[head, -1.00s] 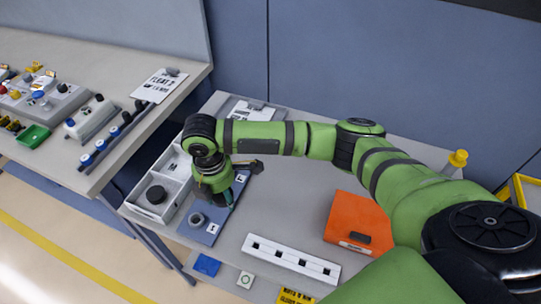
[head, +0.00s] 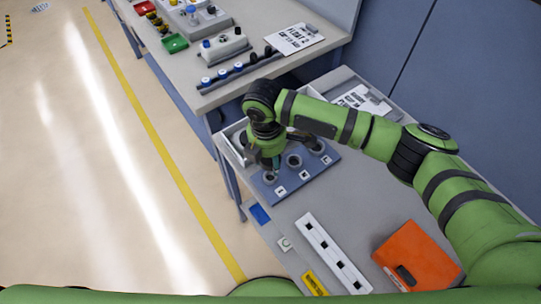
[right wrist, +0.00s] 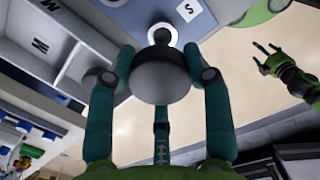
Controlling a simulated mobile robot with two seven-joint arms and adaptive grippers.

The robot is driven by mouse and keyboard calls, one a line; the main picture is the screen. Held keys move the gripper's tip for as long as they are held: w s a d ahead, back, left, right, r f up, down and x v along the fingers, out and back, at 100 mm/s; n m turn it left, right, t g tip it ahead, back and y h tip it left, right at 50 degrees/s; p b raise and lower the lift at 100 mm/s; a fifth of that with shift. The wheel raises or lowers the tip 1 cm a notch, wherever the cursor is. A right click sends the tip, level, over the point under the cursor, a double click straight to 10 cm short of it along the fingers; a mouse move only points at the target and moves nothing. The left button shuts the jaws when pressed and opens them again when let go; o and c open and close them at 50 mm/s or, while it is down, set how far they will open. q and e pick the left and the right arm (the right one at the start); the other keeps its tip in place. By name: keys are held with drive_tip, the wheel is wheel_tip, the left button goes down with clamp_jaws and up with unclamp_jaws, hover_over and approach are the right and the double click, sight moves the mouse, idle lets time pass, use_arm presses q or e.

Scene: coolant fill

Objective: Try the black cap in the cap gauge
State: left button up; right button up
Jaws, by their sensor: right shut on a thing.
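The black cap (right wrist: 161,78) is between the fingers of my right gripper (right wrist: 160,85), which is shut on it. In the head view this gripper (head: 267,160) is above the near-left part of the blue-grey cap gauge (head: 310,172). The gauge has three round sockets with white labels. In the right wrist view a ring-shaped socket (right wrist: 163,30) near a label reading S lies just beyond the cap, partly hidden by it. I cannot tell whether cap and socket touch. My left gripper (right wrist: 275,62) shows in the right wrist view with its fingers spread, apparently empty.
A light tray (head: 231,133) with compartments stands beside the gauge, partly hidden by my right arm. A white strip with square holes (head: 330,252) and an orange box (head: 418,256) lie on the table. Another bench (head: 285,65) with small parts stands behind.

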drive_tip(key=shift+f+b, duration=1.45)
drive_tip(key=shift+f, duration=1.2)
drive_tip(key=shift+p, duration=0.65)
drive_tip(key=shift+f+b, duration=0.4)
drive_tip(key=shift+f, duration=0.2)
drive_tip(key=o, duration=1)
drive_tip(key=r, duration=1.2)
drive_tip(key=shift+s+a, duration=0.2)
drive_tip(key=shift+a, duration=0.15)
